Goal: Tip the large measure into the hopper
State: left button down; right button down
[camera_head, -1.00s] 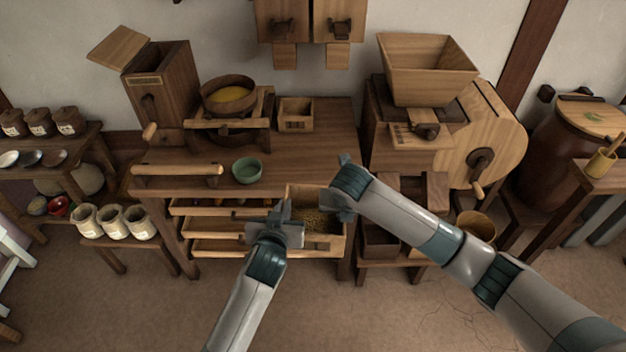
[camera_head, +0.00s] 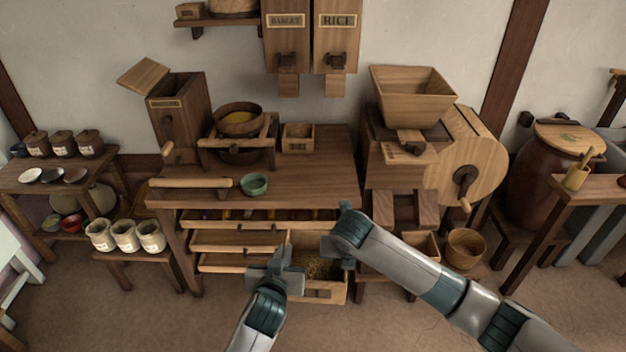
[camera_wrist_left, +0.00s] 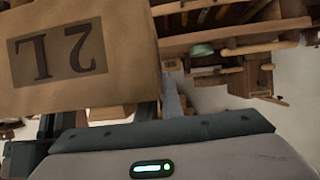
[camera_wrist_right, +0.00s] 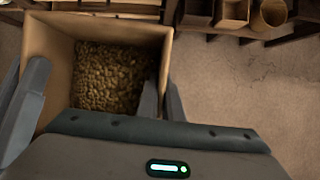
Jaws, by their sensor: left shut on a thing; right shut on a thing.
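The large measure (camera_head: 325,293) is a square wooden box with grain (camera_head: 318,266) inside. It is upright, held in front of the work table's open drawers. My left gripper (camera_head: 286,264) is shut on its left side and my right gripper (camera_head: 342,246) on its right side. The left wrist view shows the measure's wall marked "2 L" (camera_wrist_left: 62,52), upside down in that picture. The right wrist view shows the grain (camera_wrist_right: 108,76) inside, with a finger over the right wall. The hopper (camera_head: 412,97) is a flared wooden box on top of the mill, up and right of the measure; its inner bottom is hidden.
The mill's round wooden housing (camera_head: 462,160) has a crank at its front. A wooden tub (camera_head: 465,248) stands below it. A green bowl (camera_head: 254,184) sits on the work table (camera_head: 310,180). Cabinets marked BARLEY and RICE (camera_head: 337,40) hang above. The floor in front is clear.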

jog(key=shift+r, duration=0.1)
